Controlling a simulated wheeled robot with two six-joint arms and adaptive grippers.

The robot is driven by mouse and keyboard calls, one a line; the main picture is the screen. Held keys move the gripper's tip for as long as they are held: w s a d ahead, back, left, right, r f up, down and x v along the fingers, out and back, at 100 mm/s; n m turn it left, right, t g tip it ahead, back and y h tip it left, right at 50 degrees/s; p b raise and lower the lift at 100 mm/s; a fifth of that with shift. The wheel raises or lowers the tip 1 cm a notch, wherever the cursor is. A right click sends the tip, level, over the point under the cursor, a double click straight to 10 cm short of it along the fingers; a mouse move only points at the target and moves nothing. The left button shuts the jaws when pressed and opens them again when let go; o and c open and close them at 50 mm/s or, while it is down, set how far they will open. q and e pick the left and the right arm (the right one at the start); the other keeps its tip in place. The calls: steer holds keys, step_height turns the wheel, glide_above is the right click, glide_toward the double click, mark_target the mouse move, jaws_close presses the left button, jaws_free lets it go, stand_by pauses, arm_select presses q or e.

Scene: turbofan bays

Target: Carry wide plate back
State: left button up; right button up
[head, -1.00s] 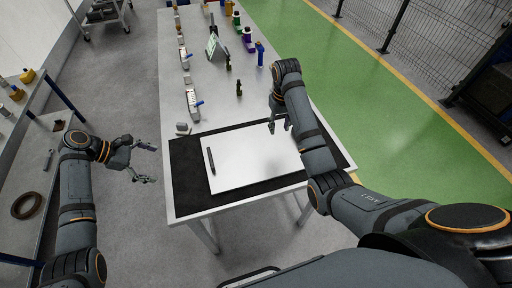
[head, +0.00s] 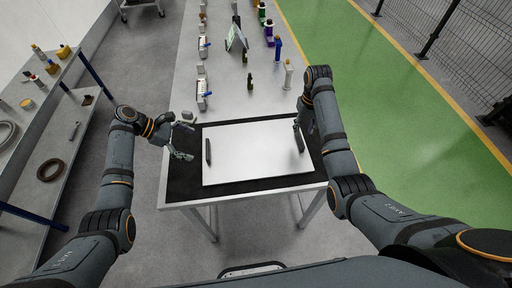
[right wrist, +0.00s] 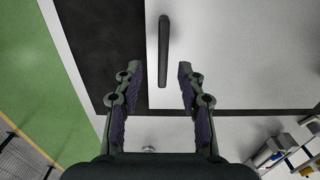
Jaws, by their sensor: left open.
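The wide plate (head: 255,155) is a flat, pale silver-white sheet lying on a black mat (head: 185,180) at the near end of the table. It has a dark left handle (head: 208,151) and a dark right handle (head: 299,140). My left gripper (head: 190,140) is open and empty, just left of the plate's left handle and apart from it. My right gripper (head: 299,122) is at the right handle. In the right wrist view its open fingers (right wrist: 158,80) point toward the handle (right wrist: 164,50), which lies ahead in line with the gap. Contact cannot be told.
Several bottles and fittings stand along the table (head: 220,85) beyond the mat, including a blue bottle (head: 278,50) and a pale one (head: 288,75). A shelf unit with a brown ring (head: 50,170) is at the left. Green floor (head: 390,110) lies open at the right.

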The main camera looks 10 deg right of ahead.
mark_target(203, 148)
arm_select(q)
steer(key=x, duration=0.4)
steer(key=shift+a+f, duration=0.15)
arm_select(e)
steer(key=f, duration=0.4)
steer(key=shift+a+f, duration=0.15)
steer(key=shift+a, duration=0.2)
arm_select(q)
steer(key=shift+x, duration=0.8)
arm_select(e)
steer(key=shift+d+f, duration=0.15)
steer(key=shift+f, duration=0.55)
arm_select(q)
steer(key=shift+c, duration=0.3)
arm_select(e)
steer(key=shift+c, duration=0.3)
arm_select(q)
steer(key=c, duration=0.7)
arm_select(e)
steer(key=c, duration=0.7)
arm_select(q)
steer(key=c, duration=0.7)
arm_select(e)
jaws_close()
steer(key=shift+w+r, duration=0.1)
